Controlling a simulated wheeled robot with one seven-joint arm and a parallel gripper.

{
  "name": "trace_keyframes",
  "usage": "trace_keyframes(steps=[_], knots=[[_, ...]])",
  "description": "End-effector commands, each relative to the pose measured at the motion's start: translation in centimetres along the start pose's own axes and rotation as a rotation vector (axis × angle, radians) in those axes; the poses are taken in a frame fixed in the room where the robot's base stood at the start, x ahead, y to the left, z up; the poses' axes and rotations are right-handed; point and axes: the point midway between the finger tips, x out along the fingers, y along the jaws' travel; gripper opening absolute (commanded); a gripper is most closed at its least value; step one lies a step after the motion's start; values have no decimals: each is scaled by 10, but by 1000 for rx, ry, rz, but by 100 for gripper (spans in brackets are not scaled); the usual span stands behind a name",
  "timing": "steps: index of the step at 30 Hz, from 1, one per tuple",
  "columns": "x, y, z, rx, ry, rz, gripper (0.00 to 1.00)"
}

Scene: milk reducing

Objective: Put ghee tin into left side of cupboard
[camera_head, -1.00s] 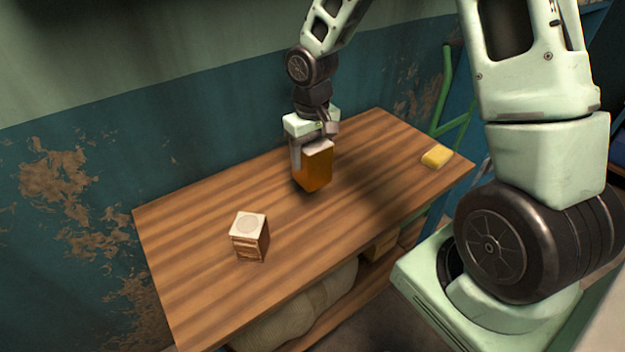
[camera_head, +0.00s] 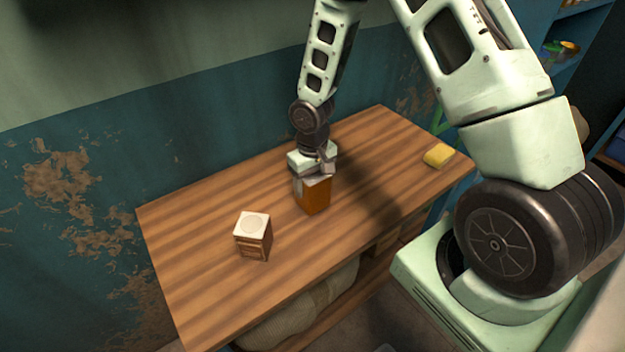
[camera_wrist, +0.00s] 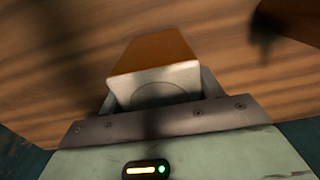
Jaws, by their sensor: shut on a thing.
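An orange-brown tin with a pale lid (camera_head: 314,197), which appears to be the ghee tin, is held upright over the middle of the wooden table. My gripper (camera_head: 314,177) is shut on its upper part from above. In the wrist view the tin (camera_wrist: 157,52) sits between the fingers, its pale lid with a round mark facing the wrist. I cannot tell whether its base touches the table. A blue shelved unit (camera_head: 575,60), possibly the cupboard, is partly visible at the upper right; my arm hides part of that side.
A brown box with a white top (camera_head: 252,237) stands on the table (camera_head: 200,290) left of the tin. A yellow block (camera_head: 438,155) lies near the right edge. A pale sack (camera_head: 300,312) is below the tabletop. The wall runs behind the table.

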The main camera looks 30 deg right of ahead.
Motion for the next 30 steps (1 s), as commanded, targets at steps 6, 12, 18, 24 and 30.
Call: trace_keyframes(steps=[6, 12, 18, 24, 30], knots=[[1, 0, 0, 1, 1, 0, 25], [2, 0, 0, 1, 0, 0, 87], [2, 0, 0, 1, 0, 0, 87], [-7, 0, -1, 2, 2, 0, 87], [-41, 1, -2, 2, 7, 0, 87]])
